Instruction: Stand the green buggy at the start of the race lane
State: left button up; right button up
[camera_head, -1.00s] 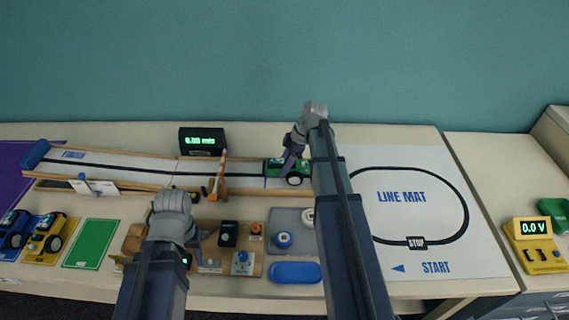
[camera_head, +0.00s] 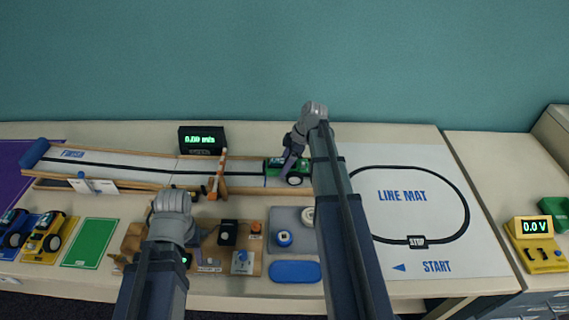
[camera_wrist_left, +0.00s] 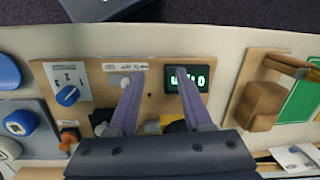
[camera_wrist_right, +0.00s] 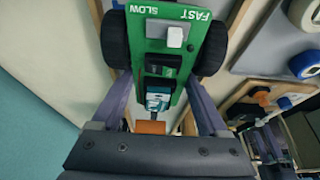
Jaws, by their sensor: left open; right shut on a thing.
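The green buggy (camera_head: 280,166) stands at the right end of the race lane (camera_head: 130,164), whose finish end is at the far left. My right gripper (camera_head: 292,156) is shut on the buggy; its fingers lie along the buggy's two sides. In the right wrist view, the buggy (camera_wrist_right: 170,45) shows its FAST/SLOW switch and black wheels between the fingers. The arm hides part of the buggy's right end in the head view. My left gripper (camera_wrist_left: 155,95) is open and empty above a wooden control board (camera_wrist_left: 110,80) with a dial and a small display.
A speed display (camera_head: 202,140) stands behind the lane. Yellow (camera_head: 46,236) and blue (camera_head: 17,229) buggies sit at the left. The line mat (camera_head: 420,215) lies at the right.

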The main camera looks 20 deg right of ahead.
jog(key=shift+f, duration=0.1)
dwell(0.6)
jog(key=o, duration=1)
jog(key=p+v, duration=0.7)
jog(key=v, duration=0.1)
pick_arm(q)
notch_tip(320, 180, up, 7)
pick_arm(e)
jog(key=shift+f, duration=0.1)
